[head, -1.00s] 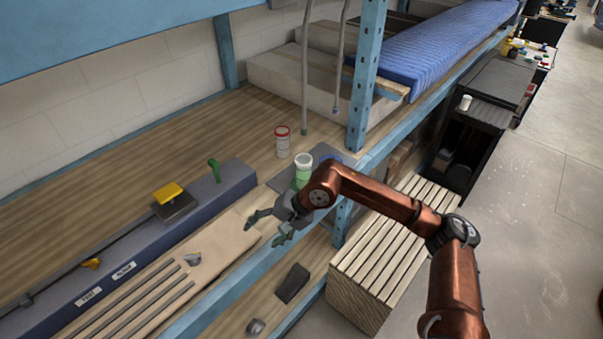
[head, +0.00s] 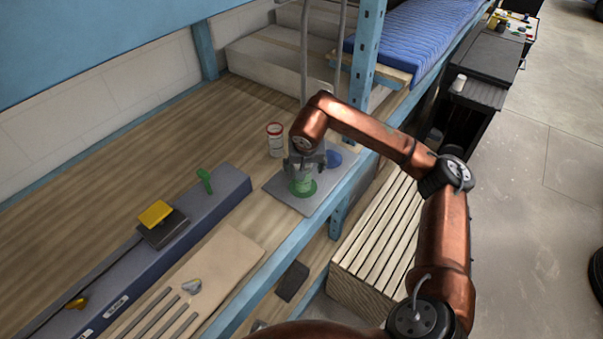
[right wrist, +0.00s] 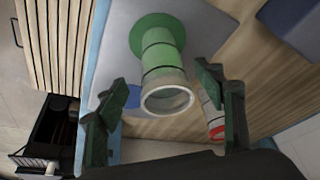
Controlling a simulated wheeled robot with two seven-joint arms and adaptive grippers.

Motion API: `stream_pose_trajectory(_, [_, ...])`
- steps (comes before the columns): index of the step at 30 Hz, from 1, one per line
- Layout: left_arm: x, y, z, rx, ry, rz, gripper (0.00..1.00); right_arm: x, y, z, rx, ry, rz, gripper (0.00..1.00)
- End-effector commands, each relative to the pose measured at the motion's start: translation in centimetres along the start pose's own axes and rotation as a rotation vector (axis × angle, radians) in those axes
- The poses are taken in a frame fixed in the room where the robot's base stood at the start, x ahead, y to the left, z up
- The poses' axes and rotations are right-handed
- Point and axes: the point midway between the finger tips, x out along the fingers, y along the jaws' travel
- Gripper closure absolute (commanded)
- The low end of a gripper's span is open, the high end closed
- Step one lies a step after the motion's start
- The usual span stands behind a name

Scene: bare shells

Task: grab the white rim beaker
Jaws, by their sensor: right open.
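The white rim beaker (head: 303,188) stands upright on a grey plate on the workbench, with a green body and a wide green foot. In the right wrist view the beaker (right wrist: 160,60) shows its pale round rim facing the camera. My right gripper (head: 305,166) is directly over it, pointing down, and hides its top in the head view. In the right wrist view my right gripper (right wrist: 161,78) is open, with one finger on each side of the beaker. A gap shows on both sides. My left gripper is not in view.
A red-rimmed beaker (head: 275,140) stands close behind, and in the right wrist view this beaker (right wrist: 212,118) is beside one finger. A blue disc (head: 333,159) lies on the grey plate (head: 285,193). A blue shelf post (head: 367,60) rises at the right.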

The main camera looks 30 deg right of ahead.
Motion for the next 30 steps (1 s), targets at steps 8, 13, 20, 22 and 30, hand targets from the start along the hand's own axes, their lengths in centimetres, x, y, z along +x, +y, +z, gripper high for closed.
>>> stream_pose_trajectory(8, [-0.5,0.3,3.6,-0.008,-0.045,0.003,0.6,3.6,-0.2,0.3,-0.003,-0.004,-0.004,0.37])
stream_pose_trajectory(13, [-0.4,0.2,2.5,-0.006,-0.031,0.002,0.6,5.4,-0.1,0.3,-0.001,-0.002,-0.004,0.37])
stream_pose_trajectory(20, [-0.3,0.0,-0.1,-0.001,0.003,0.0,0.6,5.7,0.0,0.3,-0.001,0.0,-0.003,0.37])
stream_pose_trajectory(22, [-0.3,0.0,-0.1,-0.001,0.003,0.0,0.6,5.7,0.0,0.3,-0.001,0.0,-0.003,0.39])
stream_pose_trajectory(30, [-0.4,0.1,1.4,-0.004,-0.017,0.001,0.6,5.7,0.1,0.3,0.0,0.0,-0.003,0.58])
